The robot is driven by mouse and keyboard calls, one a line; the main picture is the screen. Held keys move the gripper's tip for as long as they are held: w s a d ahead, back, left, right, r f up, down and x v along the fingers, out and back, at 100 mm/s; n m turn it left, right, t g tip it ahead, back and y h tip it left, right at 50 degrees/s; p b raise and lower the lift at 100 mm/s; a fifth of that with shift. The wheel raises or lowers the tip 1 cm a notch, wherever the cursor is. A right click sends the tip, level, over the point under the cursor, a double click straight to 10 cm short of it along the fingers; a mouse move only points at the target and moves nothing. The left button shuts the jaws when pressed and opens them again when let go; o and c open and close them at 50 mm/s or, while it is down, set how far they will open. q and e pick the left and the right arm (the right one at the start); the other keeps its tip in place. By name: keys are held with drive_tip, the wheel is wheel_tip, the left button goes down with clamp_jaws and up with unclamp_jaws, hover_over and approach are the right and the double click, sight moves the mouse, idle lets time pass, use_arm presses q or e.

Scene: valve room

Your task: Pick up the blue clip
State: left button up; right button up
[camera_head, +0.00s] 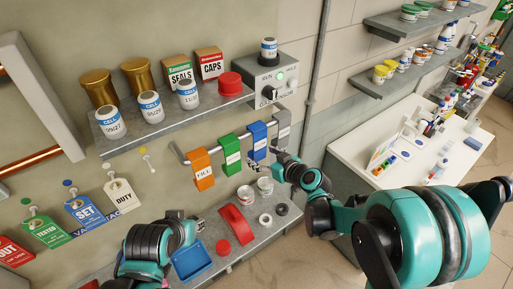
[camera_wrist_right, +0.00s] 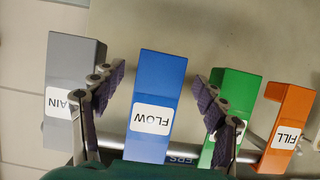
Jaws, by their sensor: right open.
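The blue clip (camera_head: 257,140), labelled FLOW, hangs on a metal rail between the green clip (camera_head: 230,153) and the grey clip (camera_head: 282,127). In the wrist view the blue clip (camera_wrist_right: 158,85) lies between the two open fingers of my right gripper (camera_wrist_right: 159,78). No contact between fingers and clip shows. In the head view my right gripper (camera_head: 277,158) is just below and right of the blue clip. My left gripper (camera_head: 190,222) is low, by the lower shelf; its finger opening is not clear.
The orange clip (camera_head: 202,169) hangs left of the green one. The upper shelf (camera_head: 180,115) with cans and boxes is above the rail. Green and grey clips closely flank the blue one.

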drive_tip(key=shift+x, duration=1)
drive_tip(key=c, duration=1.3)
drive_tip(key=shift+o, duration=0.2)
drive_tip(key=shift+r, duration=0.2)
